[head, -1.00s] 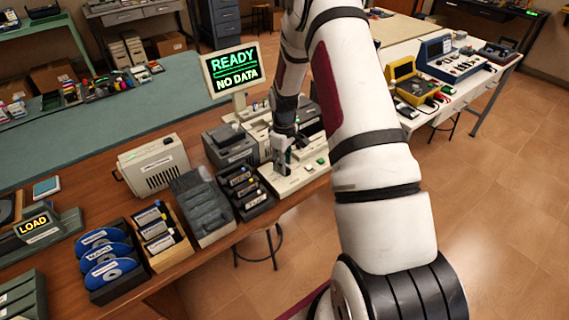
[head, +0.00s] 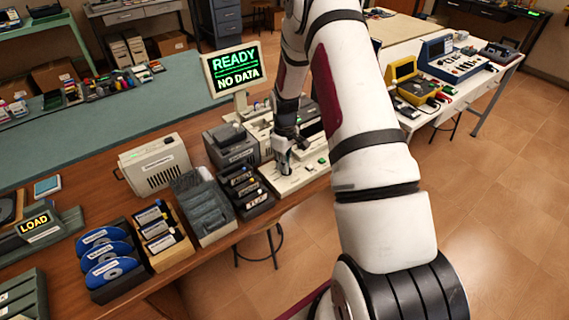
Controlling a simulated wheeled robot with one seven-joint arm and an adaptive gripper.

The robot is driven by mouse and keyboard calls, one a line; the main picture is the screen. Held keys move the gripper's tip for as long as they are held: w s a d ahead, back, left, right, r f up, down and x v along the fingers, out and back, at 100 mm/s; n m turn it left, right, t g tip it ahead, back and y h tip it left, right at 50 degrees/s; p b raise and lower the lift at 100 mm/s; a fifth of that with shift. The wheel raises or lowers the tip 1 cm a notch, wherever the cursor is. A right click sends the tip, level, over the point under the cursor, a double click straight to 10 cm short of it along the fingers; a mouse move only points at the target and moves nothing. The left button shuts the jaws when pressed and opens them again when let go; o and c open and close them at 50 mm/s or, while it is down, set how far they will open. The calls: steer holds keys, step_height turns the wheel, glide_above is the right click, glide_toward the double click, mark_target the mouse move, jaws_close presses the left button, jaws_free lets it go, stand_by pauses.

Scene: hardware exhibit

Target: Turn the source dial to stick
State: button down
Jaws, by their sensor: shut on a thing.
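My gripper (head: 283,162) points down at a cream control panel (head: 289,186) on the wooden bench. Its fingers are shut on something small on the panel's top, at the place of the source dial. The dial itself is hidden behind the fingers, and its setting cannot be read. A green button (head: 321,161) shows on the panel to the right of the gripper. A screen (head: 235,72) behind the panel reads "READY" and "NO DATA".
Left of the panel stand a dark rack of cartridges (head: 239,187), a grey slotted box (head: 204,212), a wooden tray (head: 172,256) and a rack of blue discs (head: 118,286). Dark grey devices (head: 232,150) stand close behind. Open floor lies in front of the bench.

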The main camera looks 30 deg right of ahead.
steer(key=m+b, duration=0.1)
steer(key=m, duration=0.3)
steer(key=shift+w+d+b, duration=0.1)
steer(key=shift+d+b, duration=0.05)
steer(key=shift+b, duration=0.15)
steer(key=m+b, duration=0.1)
steer(key=m, duration=0.3)
steer(key=shift+d, duration=0.1)
steer(key=m+b, duration=0.2)
steer(key=m, duration=0.2)
steer(key=shift+d, duration=0.1)
steer(key=shift+s+m+b, duration=0.2)
steer(key=shift+m+b, duration=0.25)
steer(key=shift+m, duration=1.15)
steer(key=c, duration=1.6)
jaws_free()
